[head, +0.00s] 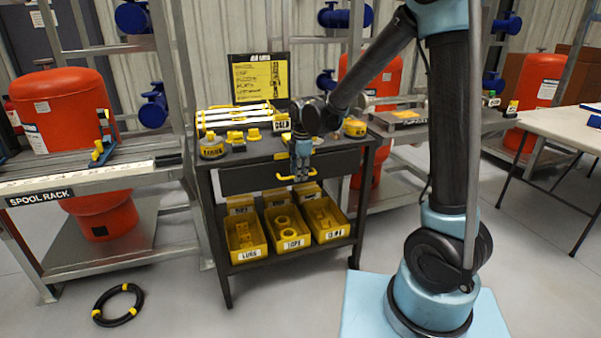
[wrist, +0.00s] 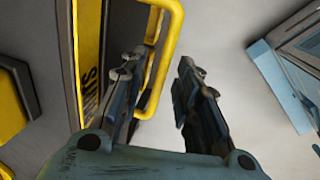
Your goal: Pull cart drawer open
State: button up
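The dark cart (head: 231,269) stands in the middle of the head view, its drawer (head: 250,178) just below the top. The drawer front looks about flush with the cart frame. A yellow bar handle (head: 285,177) is on the front, partly hidden by my gripper. My gripper (head: 301,172) points down at the handle. In the wrist view, my gripper (wrist: 160,70) is open, with the yellow handle (wrist: 168,50) passing between its fingers. The bar is nearer the left finger, with a gap to the right finger. Contact with the left finger cannot be told.
Yellow bins (head: 246,238) of parts sit on the cart's lower shelf. Yellow-labelled items and a sign (head: 259,78) are on top. A spool rack (head: 90,182) stands left, a white table (head: 560,128) right. A black ring (head: 118,305) lies on the floor at left.

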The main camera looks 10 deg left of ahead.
grip_shut()
jog(key=shift+s, duration=0.1)
jog(key=s+d, duration=0.5)
jog(key=s, duration=0.3)
jog(key=s+d, duration=0.5)
jog(key=s, duration=0.4)
jog(key=shift+s+d, duration=0.2)
jog(key=shift+d, duration=0.2)
grip_release()
